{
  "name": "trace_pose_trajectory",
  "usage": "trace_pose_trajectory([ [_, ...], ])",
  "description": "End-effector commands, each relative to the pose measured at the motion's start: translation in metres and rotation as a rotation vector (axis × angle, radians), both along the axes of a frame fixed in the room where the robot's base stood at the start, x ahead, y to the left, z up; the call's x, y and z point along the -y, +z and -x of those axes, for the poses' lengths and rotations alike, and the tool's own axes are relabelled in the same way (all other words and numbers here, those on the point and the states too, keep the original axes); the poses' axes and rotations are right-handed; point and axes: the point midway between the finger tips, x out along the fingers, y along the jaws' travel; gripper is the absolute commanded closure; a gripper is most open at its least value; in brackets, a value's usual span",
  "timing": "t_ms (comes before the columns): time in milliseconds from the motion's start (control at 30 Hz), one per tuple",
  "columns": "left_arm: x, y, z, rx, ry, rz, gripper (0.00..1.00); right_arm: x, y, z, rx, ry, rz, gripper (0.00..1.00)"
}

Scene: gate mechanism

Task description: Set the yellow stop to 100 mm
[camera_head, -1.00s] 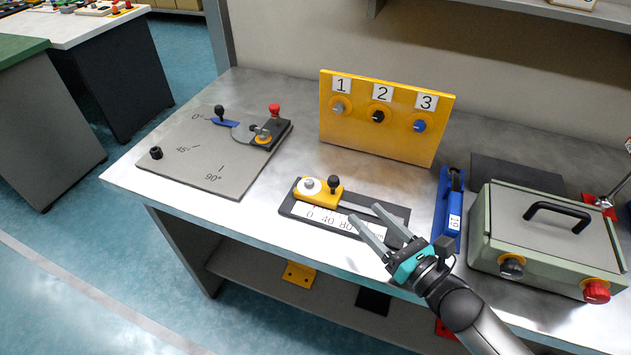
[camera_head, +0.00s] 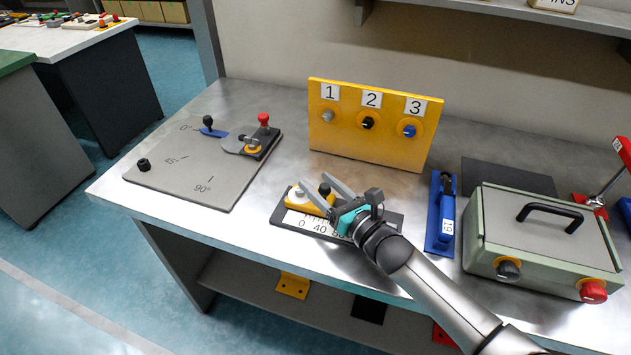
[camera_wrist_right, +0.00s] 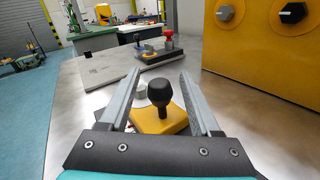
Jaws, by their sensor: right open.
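The yellow stop (camera_head: 303,199) sits on a dark base with a white scale (camera_head: 312,224) in the middle of the bench, near the scale's 0 end. It carries a black ball knob (camera_head: 324,189) and a light round knob. My right gripper (camera_head: 321,181) is open, with its fingers on either side of the black knob. In the right wrist view the black knob (camera_wrist_right: 160,92) stands between the open fingers (camera_wrist_right: 160,78), with no contact visible. The wrist hides the scale's right part in the head view. My left gripper is not in view.
Behind stands a yellow panel (camera_head: 369,150) with three numbered knobs. At left lies a grey plate (camera_head: 180,172) with angle marks. To the right are a blue device (camera_head: 441,230) and a green box (camera_head: 540,245). Bare bench lies between the plate and the scale.

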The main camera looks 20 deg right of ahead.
Motion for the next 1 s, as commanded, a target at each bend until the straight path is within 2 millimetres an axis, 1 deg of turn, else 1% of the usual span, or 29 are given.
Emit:
trace_pose_trajectory([
  [33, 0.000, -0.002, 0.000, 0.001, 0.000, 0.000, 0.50, -0.002, 0.000, -0.005, 0.001, 0.000, 0.000, 0.36],
  [200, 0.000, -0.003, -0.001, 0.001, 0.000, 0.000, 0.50, -0.006, 0.000, -0.015, 0.001, 0.000, 0.000, 0.36],
  [567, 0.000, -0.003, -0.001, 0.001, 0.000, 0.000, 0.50, -0.007, 0.000, -0.017, -0.001, 0.000, 0.000, 0.36],
  [1000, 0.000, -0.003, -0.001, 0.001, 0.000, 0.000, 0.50, -0.007, 0.000, -0.017, -0.001, 0.000, 0.000, 0.86],
])
